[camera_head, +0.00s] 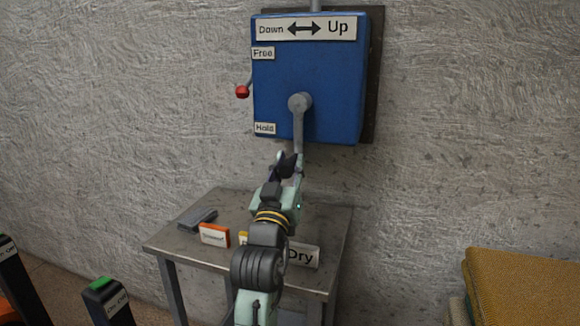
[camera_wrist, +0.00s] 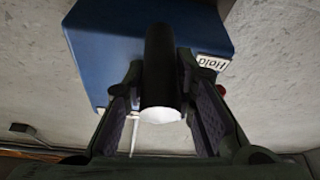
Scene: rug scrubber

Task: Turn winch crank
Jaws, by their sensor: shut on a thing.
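The blue winch box (camera_head: 309,82) is mounted on the wall, with a "Down / Up" arrow sign (camera_head: 305,28) at its top. The grey winch crank (camera_head: 299,125) hangs down from its hub on the box's front. My gripper (camera_head: 287,165) is at the crank's lower end, below the box. In the wrist view, the dark cylindrical crank handle (camera_wrist: 161,75) with a pale end lies between the two fingers, and my gripper (camera_wrist: 163,105) is shut on it. A red-knobbed lever (camera_head: 242,91) sticks out on the box's left side, between the "Free" and "Hold" labels. My fingers partly hide the handle in the head view.
A metal table (camera_head: 170,238) stands below the box, under my arm. It holds a dark grey object (camera_head: 197,219), an orange-and-white box (camera_head: 214,235) and a "Dry" sign (camera_head: 303,256). Yellow folded fabric (camera_head: 510,285) is at lower right. A green-topped post (camera_head: 105,298) is at lower left.

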